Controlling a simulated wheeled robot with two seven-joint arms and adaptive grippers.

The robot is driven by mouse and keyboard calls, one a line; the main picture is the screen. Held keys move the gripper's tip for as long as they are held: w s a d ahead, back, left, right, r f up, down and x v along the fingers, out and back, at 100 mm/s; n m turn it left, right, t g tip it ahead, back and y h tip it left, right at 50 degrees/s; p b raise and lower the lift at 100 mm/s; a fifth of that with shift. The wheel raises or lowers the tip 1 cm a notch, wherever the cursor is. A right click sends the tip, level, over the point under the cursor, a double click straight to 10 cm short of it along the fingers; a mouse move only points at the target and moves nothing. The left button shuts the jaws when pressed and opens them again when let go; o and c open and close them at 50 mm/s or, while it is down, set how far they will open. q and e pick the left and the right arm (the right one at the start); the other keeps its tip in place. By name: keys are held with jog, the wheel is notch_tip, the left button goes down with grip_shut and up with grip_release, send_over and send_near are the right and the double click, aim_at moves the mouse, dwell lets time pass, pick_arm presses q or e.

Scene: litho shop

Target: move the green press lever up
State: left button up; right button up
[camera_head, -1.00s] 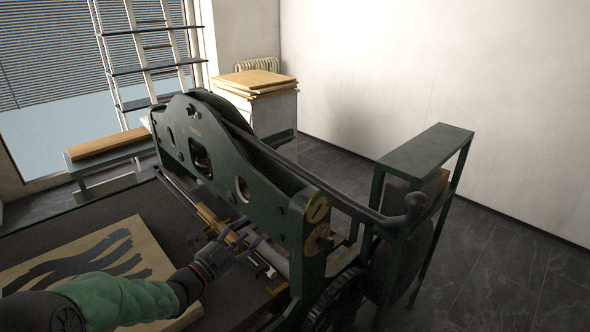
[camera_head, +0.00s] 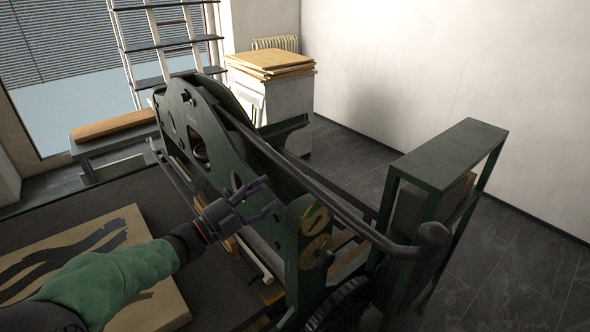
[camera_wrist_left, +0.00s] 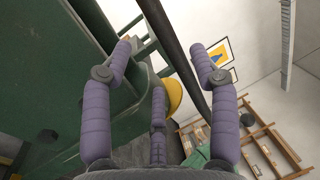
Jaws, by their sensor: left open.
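The green press (camera_head: 225,140) stands in the middle of the head view. Its lever (camera_head: 345,217) is a long dark bar sloping down to the right along the top of the press, ending in a thick knob (camera_head: 434,236). My left gripper (camera_head: 271,195) is open and empty in front of the press's near side plate, short of the lever. In the left wrist view, the bar (camera_wrist_left: 172,52) runs beyond and between the spread purple fingers (camera_wrist_left: 162,48); I see no contact. My right gripper is in neither view.
A yellow brass disc (camera_head: 314,219) sits on the press side below the lever. A dark green stand (camera_head: 450,150) is at the right. A flat board with dark brushstrokes (camera_head: 90,255) lies on the press bed at the left. Stacked boards (camera_head: 270,62) are behind.

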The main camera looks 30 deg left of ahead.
aim_at(292, 172)
pick_arm(q)
jog(key=x, duration=0.9)
jog(key=shift+w+d+b, duration=0.1)
jog(key=shift+w+b, duration=0.05)
jog(key=shift+b, duration=0.15)
jog(key=shift+r, duration=0.1)
grip_shut()
